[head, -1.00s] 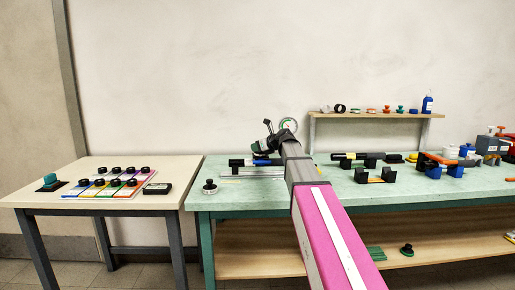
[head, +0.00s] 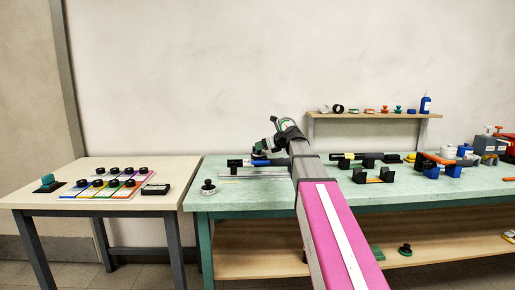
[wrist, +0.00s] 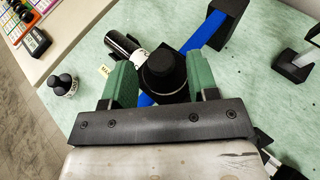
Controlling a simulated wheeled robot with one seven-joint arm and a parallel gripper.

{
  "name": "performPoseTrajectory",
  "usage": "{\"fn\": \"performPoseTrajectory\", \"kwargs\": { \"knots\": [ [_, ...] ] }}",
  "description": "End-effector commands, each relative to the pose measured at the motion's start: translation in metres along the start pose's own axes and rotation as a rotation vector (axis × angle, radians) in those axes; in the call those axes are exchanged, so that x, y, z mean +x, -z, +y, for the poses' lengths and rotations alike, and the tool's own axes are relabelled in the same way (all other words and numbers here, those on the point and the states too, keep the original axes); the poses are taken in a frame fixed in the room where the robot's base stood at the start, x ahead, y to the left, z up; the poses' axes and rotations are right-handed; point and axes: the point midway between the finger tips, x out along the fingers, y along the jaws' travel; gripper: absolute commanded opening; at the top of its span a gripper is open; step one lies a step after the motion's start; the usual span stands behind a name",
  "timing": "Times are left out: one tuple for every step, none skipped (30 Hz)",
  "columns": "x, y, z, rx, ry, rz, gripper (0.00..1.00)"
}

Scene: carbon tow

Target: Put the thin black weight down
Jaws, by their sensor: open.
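The thin black weight (wrist: 163,72) is a round black disc with a raised knob, seen from above in the wrist view. It lies between the two green fingers of my gripper (wrist: 161,82), which are open on either side of it, very close to its edges. The weight overlaps a black cylinder with a white label (wrist: 122,43) and a blue strip (wrist: 205,32) beneath it. I cannot tell exactly what it rests on. In the head view my gripper (head: 262,152) is over the left part of the green bench, and the weight is too small to make out.
A small black-and-silver knobbed piece (wrist: 62,85) stands left of my gripper; it also shows in the head view (head: 208,187). Black holders (head: 374,175) and a raised shelf (head: 370,116) are to the right. A side table (head: 95,205) at left holds several black discs on coloured strips.

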Motion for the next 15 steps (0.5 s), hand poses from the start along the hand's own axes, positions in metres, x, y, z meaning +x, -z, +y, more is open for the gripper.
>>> {"fn": "performPoseTrajectory", "kwargs": {
  "knots": [
    [-0.014,0.001,0.002,0.0,0.001,-0.001,0.54],
    [-0.02,0.001,0.002,-0.001,0.001,-0.001,0.54],
    [-0.027,0.001,0.002,0.0,0.001,-0.001,0.54],
    [-0.033,0.001,0.001,0.0,0.002,-0.001,0.54],
    [-0.038,0.001,0.001,0.0,0.001,-0.001,0.54],
    [-0.044,0.001,0.001,0.0,0.0,-0.001,0.54],
    [-0.048,0.001,0.002,0.0,0.0,-0.001,0.54],
    [-0.052,0.0,0.001,0.0,0.0,-0.001,0.54],
    [-0.057,0.0,0.001,0.0,0.0,-0.001,0.54],
    [-0.06,0.0,0.001,0.0,0.0,-0.001,0.54],
    [-0.062,0.0,0.001,0.0,0.0,-0.001,0.54],
    [-0.065,0.0,0.001,0.0,-0.001,-0.001,0.54],
    [-0.067,0.0,0.001,0.0,-0.001,-0.001,0.54],
    [-0.068,0.0,0.001,0.0,-0.001,-0.001,0.54],
    [-0.069,0.0,0.001,0.0,-0.001,-0.001,0.54]
  ]
}}
